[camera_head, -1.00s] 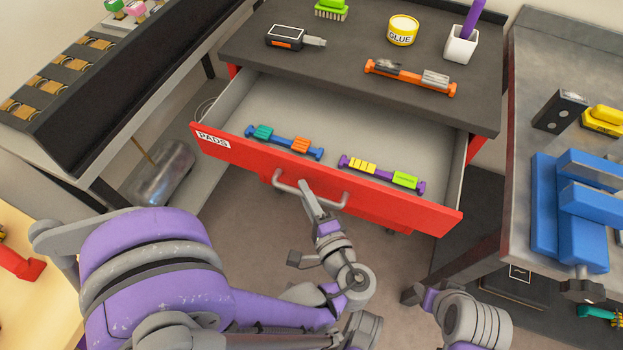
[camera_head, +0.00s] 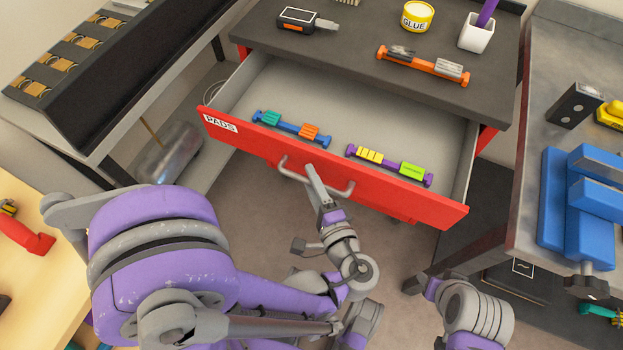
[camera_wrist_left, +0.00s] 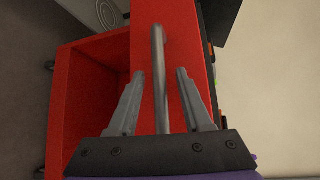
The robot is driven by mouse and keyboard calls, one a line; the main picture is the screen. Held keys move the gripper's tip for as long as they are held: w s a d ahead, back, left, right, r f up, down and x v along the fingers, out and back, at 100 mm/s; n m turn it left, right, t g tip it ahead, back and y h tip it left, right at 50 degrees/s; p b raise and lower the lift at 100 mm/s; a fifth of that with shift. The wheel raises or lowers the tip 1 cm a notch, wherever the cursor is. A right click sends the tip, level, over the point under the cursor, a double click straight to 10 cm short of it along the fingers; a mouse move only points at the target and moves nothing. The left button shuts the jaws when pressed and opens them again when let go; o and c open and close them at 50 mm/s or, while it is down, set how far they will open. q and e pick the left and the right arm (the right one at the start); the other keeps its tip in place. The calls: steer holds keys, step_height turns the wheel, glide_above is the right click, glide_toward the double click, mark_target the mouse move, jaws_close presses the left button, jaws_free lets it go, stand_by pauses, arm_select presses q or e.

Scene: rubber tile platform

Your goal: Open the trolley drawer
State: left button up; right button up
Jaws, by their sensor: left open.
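The red trolley drawer (camera_head: 380,192), labelled PADS, stands pulled well out from under the dark trolley top (camera_head: 350,50). Its grey bar handle (camera_head: 343,191) is on the front face. My left gripper (camera_head: 312,172) is at the handle. In the left wrist view its two fingers (camera_wrist_left: 160,95) are open, one on each side of the handle bar (camera_wrist_left: 159,90), with gaps to both. Inside the drawer lie a blue bar with teal and orange blocks (camera_head: 290,129) and a purple bar with yellow and green blocks (camera_head: 390,165). Part of my right arm shows at the bottom; its gripper is not identifiable.
A glue tin (camera_head: 417,16), a white cup (camera_head: 477,33) and an orange bar (camera_head: 423,64) are on the trolley top. A bench with a blue vise (camera_head: 580,205) stands at right. A dark rack (camera_head: 90,70) is at left. Bare floor lies below the drawer.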

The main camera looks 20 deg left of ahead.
arm_select(q)
steer(key=p+v, duration=0.1)
steer(key=v, duration=0.9)
steer(key=shift+s+d, duration=0.15)
steer(key=shift+s, duration=0.1)
